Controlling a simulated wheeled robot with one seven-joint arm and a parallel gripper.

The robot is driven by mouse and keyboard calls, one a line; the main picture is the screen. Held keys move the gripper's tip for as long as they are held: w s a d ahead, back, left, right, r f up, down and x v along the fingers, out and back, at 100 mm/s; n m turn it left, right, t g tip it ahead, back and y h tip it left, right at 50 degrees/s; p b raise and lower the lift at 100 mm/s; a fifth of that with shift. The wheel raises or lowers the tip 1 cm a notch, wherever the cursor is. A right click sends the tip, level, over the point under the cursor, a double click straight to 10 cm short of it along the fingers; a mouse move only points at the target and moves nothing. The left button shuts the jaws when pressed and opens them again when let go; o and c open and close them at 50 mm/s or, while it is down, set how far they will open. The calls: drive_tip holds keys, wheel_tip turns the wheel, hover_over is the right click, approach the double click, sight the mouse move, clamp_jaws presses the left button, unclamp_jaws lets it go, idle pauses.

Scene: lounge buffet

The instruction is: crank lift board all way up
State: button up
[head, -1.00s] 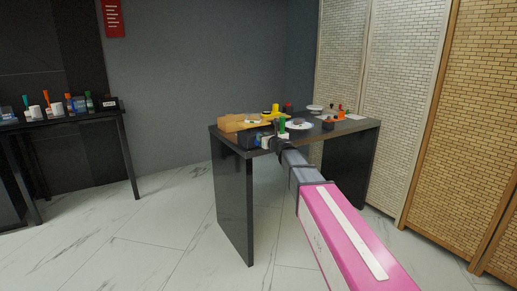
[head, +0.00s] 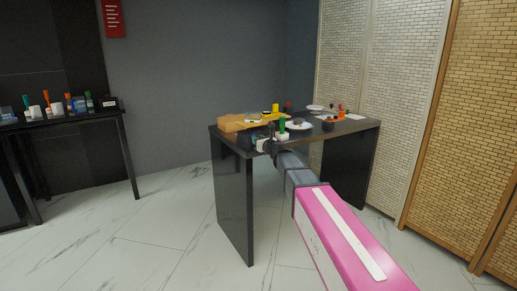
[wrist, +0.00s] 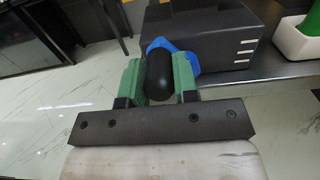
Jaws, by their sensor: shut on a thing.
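My gripper's green fingers (wrist: 159,78) are closed around a black knob (wrist: 159,76) on a blue crank (wrist: 185,60) in the wrist view. The crank sits at the side of a black box (wrist: 215,32) with white marks. In the head view my gripper (head: 267,147) is at the table's near edge, and it hides most of the crank. A tan-orange board (head: 236,123) lies above the black box, which also shows in the head view (head: 245,139). I cannot tell the board's exact height.
The dark table (head: 233,195) also holds a green-handled thing in a white holder (head: 283,133), a white plate (head: 300,125), a yellow item (head: 275,109) and small dishes. A second table (head: 85,119) stands at left. A folding screen (head: 420,110) closes the right side.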

drive_tip(key=shift+f, duration=0.1)
drive_tip(key=shift+s+a+f, duration=0.2)
drive_tip(key=shift+a+f, duration=0.05)
drive_tip(key=shift+f, duration=0.3)
drive_tip(key=shift+s+a+f, duration=0.15)
drive_tip(key=shift+a+f, duration=0.1)
drive_tip(key=shift+f, duration=0.25)
wheel_tip(320, 180, down, 3)
drive_tip(key=shift+r, duration=0.2)
drive_tip(key=shift+w, duration=0.1)
